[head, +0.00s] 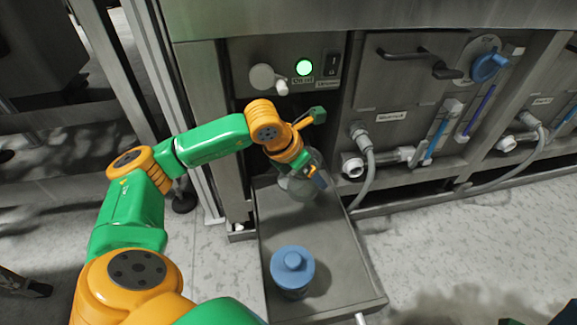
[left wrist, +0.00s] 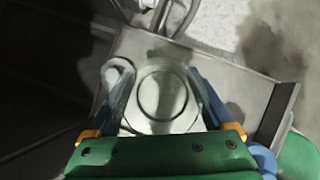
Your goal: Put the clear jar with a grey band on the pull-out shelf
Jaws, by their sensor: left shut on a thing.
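The clear jar (head: 298,188) is see-through and stands over the back part of the pull-out shelf (head: 335,262). I cannot make out its grey band, and I cannot tell whether its base touches the shelf. My left gripper (head: 312,172) is shut on the jar near its top and partly covers it. In the left wrist view the jar (left wrist: 161,95) shows as a round, pale shape between the two blue fingers of the left gripper (left wrist: 165,112). The shelf (left wrist: 225,72) lies beyond it there. My right gripper is not in view.
A blue lidded container (head: 292,270) stands at the front of the shelf. A grey hose (head: 371,180) hangs right of the shelf. The shelf's middle and right side are free.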

